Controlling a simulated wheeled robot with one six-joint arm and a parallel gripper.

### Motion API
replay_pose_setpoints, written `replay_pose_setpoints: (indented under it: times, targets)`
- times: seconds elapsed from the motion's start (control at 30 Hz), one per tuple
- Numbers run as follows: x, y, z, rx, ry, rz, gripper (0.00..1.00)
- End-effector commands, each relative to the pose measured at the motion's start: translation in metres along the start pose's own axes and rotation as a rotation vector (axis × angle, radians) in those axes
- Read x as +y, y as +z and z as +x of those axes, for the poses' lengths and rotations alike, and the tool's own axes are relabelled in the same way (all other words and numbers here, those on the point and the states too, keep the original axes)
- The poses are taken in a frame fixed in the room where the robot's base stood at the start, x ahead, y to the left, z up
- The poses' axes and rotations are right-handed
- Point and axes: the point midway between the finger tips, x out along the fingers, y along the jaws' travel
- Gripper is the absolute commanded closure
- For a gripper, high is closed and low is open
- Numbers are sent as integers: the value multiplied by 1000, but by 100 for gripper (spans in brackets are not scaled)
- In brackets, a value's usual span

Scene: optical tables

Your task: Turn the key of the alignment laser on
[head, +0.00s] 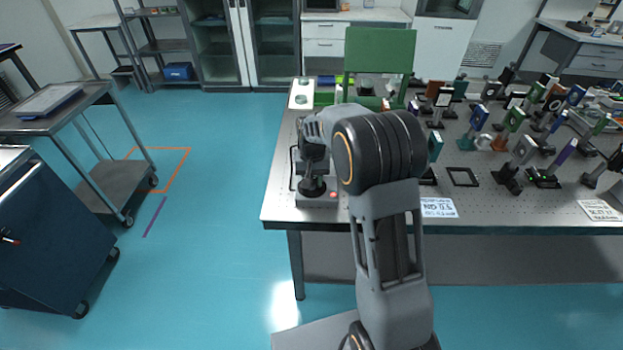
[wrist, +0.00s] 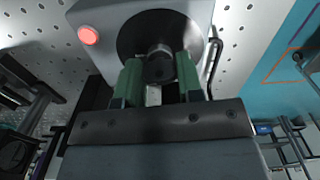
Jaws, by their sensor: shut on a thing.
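The alignment laser is a grey box (wrist: 203,12) with a lit red lamp (wrist: 88,36) and a dark round plate (wrist: 130,38) around its key. In the head view the laser (head: 318,203) stands near the left front corner of the optical table. My gripper (wrist: 158,78) has green finger pads, one on each side of the dark key (wrist: 160,66), and is shut on it. The key's lower part is hidden between the pads. In the head view my gripper (head: 312,184) points down onto the box, partly hidden by my arm.
The perforated optical table (head: 390,215) carries several mounted optics to the right and a green panel (head: 380,50) at the back. A black cable (wrist: 213,65) runs beside the laser. A black square frame (head: 463,177) lies on the table.

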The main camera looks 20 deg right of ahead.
Motion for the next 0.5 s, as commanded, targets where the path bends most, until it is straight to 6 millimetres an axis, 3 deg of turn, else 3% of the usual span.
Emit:
replay_pose_setpoints:
  times: [0.5]
  targets:
    - [0, -1, -2, 5, -1, 103, 90]
